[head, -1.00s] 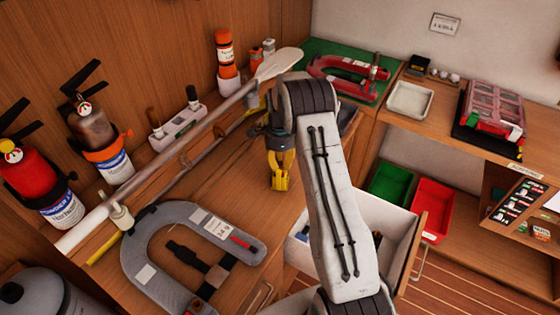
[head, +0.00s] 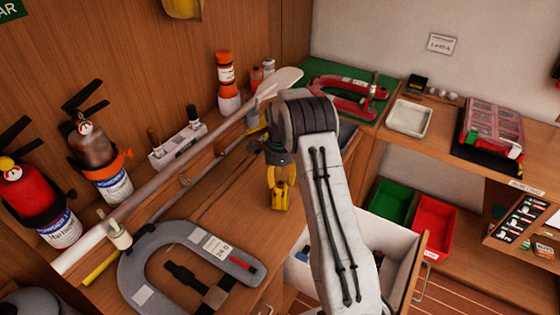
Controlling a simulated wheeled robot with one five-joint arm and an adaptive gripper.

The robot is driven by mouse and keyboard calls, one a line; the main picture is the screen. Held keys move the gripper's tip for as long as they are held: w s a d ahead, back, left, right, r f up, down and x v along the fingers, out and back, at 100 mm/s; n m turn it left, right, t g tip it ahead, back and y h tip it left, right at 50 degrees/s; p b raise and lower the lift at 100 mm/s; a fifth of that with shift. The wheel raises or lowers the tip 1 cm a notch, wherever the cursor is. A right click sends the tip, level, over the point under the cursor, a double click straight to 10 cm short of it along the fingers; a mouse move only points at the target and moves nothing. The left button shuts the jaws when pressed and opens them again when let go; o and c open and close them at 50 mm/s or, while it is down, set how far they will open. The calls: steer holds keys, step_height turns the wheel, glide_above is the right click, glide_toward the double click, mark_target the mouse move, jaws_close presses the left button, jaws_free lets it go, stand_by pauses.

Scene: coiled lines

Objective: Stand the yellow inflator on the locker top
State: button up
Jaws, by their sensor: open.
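My gripper (head: 280,194) has yellow fingers and points down over the wooden locker top (head: 225,195), near the middle of the head view. It looks empty; how far it is above the wood is hard to tell. I cannot make out the yellow inflator for certain. A yellow tube (head: 101,268) lies at the left end of the locker top, partly under the long oar (head: 150,205).
A grey horseshoe-shaped piece (head: 148,250) lies in front on the locker top. Extinguishers (head: 105,165) stand along the left wall. A white-sided drawer (head: 395,245) is open at the right, largely hidden by my arm. Green (head: 392,200) and red (head: 434,222) bins stand beyond.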

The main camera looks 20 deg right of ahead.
steer(key=s+a+r+n+t+b, duration=0.1)
steer(key=s+a+r+n+b, duration=0.15)
steer(key=r, duration=0.55)
steer(key=s+a+r+n+b, duration=0.1)
steer(key=s+r+n+b, duration=0.2)
steer(key=r, duration=0.6)
steer(key=s+a+r+n+t, duration=0.1)
steer(key=s+a+r+n, duration=0.15)
steer(key=s+n, duration=0.4)
steer(key=s+a+r+n+t, duration=0.1)
steer(key=s+a+n, duration=0.25)
steer(key=s, duration=0.65)
steer(key=s+a+f+n, duration=0.1)
steer(key=s+f+n, duration=0.1)
steer(key=s, duration=0.3)
steer(key=s+a+f+n+t, duration=0.1)
steer(key=s+f+n, duration=0.1)
steer(key=s+n, duration=0.2)
steer(key=shift+s+a+f+t+b, duration=0.2)
steer(key=shift+s+f+t+b, duration=0.15)
steer(key=shift+s, duration=0.5)
steer(key=shift+r, duration=0.15)
